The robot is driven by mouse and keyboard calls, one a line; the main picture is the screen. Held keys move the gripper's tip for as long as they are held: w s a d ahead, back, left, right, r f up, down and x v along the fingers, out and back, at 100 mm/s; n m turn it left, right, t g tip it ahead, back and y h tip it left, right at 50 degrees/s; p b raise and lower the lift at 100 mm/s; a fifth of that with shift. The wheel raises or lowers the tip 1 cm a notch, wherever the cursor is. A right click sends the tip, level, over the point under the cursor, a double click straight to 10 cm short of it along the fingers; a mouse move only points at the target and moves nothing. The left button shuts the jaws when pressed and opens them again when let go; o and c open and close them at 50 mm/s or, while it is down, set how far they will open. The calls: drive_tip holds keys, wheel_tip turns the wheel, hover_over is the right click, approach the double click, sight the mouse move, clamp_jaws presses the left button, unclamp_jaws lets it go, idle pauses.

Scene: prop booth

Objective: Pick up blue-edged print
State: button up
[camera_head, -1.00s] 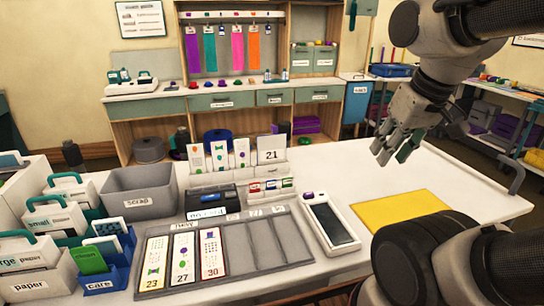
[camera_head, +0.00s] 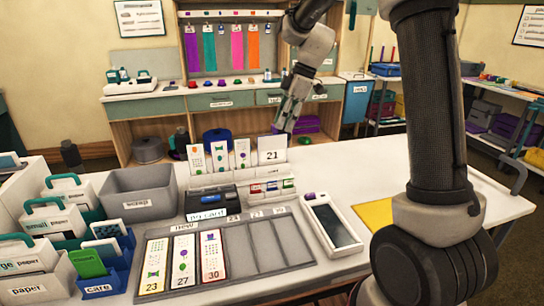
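Three numbered prints lie in the grey sorting tray (camera_head: 265,248): print 23 (camera_head: 154,266), print 27 (camera_head: 183,261) and print 30 (camera_head: 213,257), which has a reddish edge. Several more prints stand upright in a white rack behind, among them a print with a green figure (camera_head: 220,158) and a card marked 21 (camera_head: 272,156). I cannot make out a blue edge on any print at this size.
A grey bin (camera_head: 140,194) and white paper boxes (camera_head: 45,223) crowd the left of the table. A tablet-like device (camera_head: 332,224) lies right of the tray. A yellow sheet (camera_head: 374,215) is partly hidden by my arm. The white tabletop behind it is clear.

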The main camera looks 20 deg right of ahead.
sight(272, 156)
drive_tip(key=w+f, duration=0.1)
drive_tip(key=w+a+f+n, duration=0.2)
drive_tip(key=shift+w+f+y, duration=0.2)
drive_tip(key=shift+f+y, duration=0.05)
drive_tip(key=shift+y, duration=0.05)
drive_tip(key=x, duration=0.7)
drive_tip(key=shift+d+f, duration=0.15)
drive_tip(key=shift+f, duration=0.15)
drive_tip(key=shift+f, duration=0.25)
clamp_jaws()
